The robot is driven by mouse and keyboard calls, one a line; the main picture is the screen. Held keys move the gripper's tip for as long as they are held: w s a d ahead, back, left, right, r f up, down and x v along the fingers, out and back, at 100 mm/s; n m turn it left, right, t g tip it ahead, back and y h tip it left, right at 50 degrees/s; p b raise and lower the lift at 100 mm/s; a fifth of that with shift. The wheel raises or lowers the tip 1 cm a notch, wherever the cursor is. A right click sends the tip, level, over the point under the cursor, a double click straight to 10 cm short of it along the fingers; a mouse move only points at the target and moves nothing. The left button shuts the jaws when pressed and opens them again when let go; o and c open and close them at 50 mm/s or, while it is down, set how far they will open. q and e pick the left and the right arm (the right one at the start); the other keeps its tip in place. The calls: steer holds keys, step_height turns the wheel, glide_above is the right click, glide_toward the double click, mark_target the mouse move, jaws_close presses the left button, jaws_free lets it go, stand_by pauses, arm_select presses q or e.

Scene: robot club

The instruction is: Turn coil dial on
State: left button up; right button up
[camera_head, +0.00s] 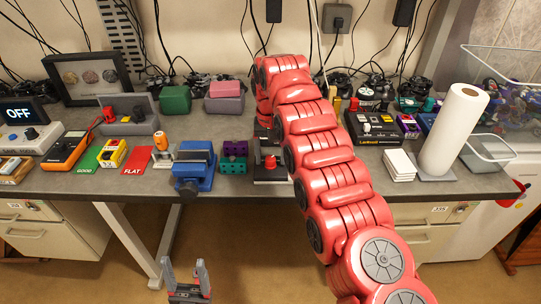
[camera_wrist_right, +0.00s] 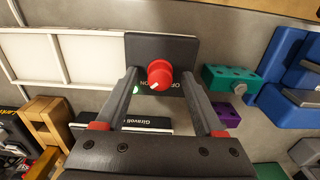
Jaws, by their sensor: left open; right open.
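A red dial knob (camera_wrist_right: 160,75) sits on a dark plate (camera_wrist_right: 178,48) in the right wrist view. The red knob also shows in the head view (camera_head: 271,162), left of my right arm. My right gripper (camera_wrist_right: 161,88) is open, with its fingers on either side of the knob and gaps visible; contact cannot be told. In the head view my right arm hides its gripper. My left gripper (camera_head: 188,273) is open and empty, low in front of the bench.
A display box (camera_head: 18,111) reads "OFF" at the far left. A blue vise (camera_head: 194,167) and purple and green blocks (camera_head: 234,157) stand left of the dial. White tiles (camera_head: 398,165) and a paper roll (camera_head: 453,130) stand right of my arm.

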mark_target(270, 159)
steer(key=shift+r, duration=0.1)
step_height(270, 159, up, 17)
steer(key=p, duration=1.7)
steer(key=shift+r, duration=0.15)
steer(key=shift+s, duration=0.1)
